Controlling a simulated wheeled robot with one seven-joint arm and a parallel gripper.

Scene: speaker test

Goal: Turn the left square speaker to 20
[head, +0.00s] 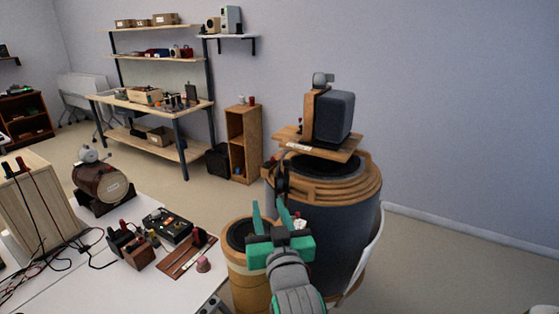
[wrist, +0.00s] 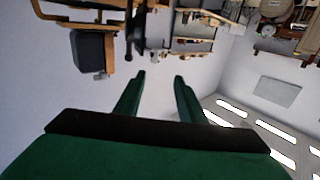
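A light wooden box (head: 38,208) with cables on top stands at the left edge of the white table; it may be a square speaker. A dark square speaker-like box (head: 334,118) with a wooden side stands on a board on a big barrel; it seems to show in the wrist view (wrist: 95,52), upside down. I cannot tell which one the task names. No readable 20 shows. A brown board (head: 185,262) with a pale strip and a reddish knob (head: 203,264) lies at the table's right. My green gripper (head: 270,212) is open and empty, in front of the barrel.
The white table (head: 150,288) also holds a round wooden drum (head: 102,186), a black device with small lights (head: 168,226) and a brown block with dark posts (head: 132,246). A big dark barrel (head: 322,215) and a smaller one stand right of it. Floor is free at right.

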